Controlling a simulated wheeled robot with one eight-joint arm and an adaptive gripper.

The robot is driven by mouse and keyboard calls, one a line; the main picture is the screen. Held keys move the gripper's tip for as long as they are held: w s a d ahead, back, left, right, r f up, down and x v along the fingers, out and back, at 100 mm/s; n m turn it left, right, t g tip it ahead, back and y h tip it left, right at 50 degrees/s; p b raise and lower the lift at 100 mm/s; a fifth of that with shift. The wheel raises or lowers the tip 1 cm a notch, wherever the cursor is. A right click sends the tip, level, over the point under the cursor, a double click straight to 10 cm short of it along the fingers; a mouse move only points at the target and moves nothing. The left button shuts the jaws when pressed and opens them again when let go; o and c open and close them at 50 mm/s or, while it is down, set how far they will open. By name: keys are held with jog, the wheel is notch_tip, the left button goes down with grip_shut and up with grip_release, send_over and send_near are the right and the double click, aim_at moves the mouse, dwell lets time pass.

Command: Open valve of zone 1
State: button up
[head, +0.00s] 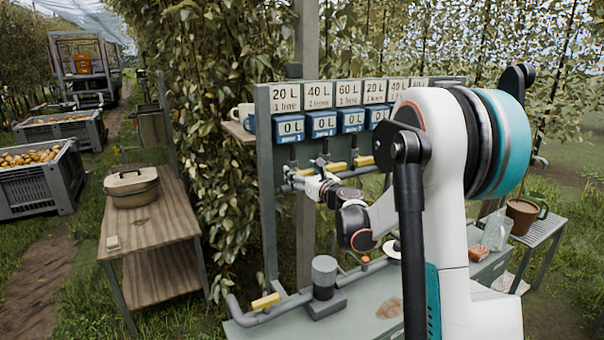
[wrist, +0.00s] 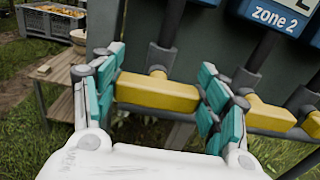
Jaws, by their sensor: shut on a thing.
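The zone 1 valve has a yellow handle (wrist: 157,92) under a vertical grey pipe (wrist: 168,30). It lies level, across that pipe. My gripper (wrist: 160,95) is shut on this handle, with teal finger pads at its left and right ends. In the head view, my gripper (head: 294,183) is at the left end of the manifold and hides most of this handle. The blue zone 1 meter (head: 290,128) above reads 0 L. The zone 2 handle (wrist: 262,114) is just right of my fingers and also shows in the head view (head: 337,167).
A grey panel (head: 265,200) carries the manifold and target cards such as 20 L (head: 285,96). A lower pipe has another yellow handle (head: 265,301) beside a pump (head: 323,277). A wooden table (head: 165,225) with a pot (head: 132,188) stands at left. Cups (head: 243,114) sit behind the panel.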

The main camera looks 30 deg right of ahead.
jog(key=shift+n, duration=0.3)
jog(key=n, duration=0.3)
jog(key=shift+a+n, duration=0.2)
jog(key=shift+n, duration=0.1)
jog(key=n, duration=0.4)
jog(key=shift+a+f+n, duration=0.15)
jog(key=shift+a+n, duration=0.05)
jog(key=shift+n, duration=0.1)
jog(key=n, duration=0.4)
jog(key=shift+a+f+n, duration=0.15)
jog(key=shift+f+n, duration=0.05)
jog(key=shift+n, duration=0.1)
jog(key=shift+f+n, duration=0.2)
jog(key=shift+n, duration=1.9)
jog(key=o, duration=1.1)
jog(key=shift+c, duration=0.2)
jog(key=shift+s, duration=0.1)
